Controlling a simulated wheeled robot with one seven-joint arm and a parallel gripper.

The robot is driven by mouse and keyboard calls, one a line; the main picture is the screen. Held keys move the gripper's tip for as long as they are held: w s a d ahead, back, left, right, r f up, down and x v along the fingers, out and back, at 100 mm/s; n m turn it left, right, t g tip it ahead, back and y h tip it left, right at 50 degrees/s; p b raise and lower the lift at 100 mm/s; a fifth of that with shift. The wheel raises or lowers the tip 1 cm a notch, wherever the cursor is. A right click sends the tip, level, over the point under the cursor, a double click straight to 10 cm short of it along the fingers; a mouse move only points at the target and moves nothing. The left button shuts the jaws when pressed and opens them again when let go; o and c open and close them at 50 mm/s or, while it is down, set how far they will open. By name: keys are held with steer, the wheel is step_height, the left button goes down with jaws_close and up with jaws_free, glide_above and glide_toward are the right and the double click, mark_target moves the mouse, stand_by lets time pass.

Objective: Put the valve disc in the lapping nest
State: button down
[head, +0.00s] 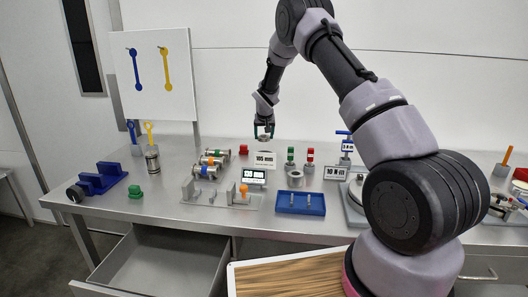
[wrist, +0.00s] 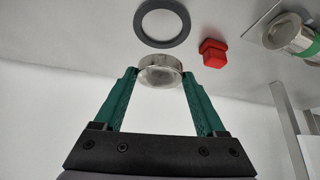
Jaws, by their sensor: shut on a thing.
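My gripper (head: 264,133) is above the rear middle of the bench in the head view. In the wrist view its green fingers (wrist: 160,74) are shut on the valve disc (wrist: 160,66), a short round silvery metal piece held at the fingertips. A flat dark grey ring (wrist: 162,22) lies on the bench just beyond the disc in the wrist view. I cannot tell for sure whether this ring is the lapping nest.
A red block (wrist: 213,53) sits beside the ring and also shows in the head view (head: 243,149). An open drawer (head: 160,265) juts out in front.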

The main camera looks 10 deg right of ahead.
steer(key=shift+d+f, duration=0.1)
steer(key=shift+f, duration=2.95)
steer(key=shift+f, duration=0.1)
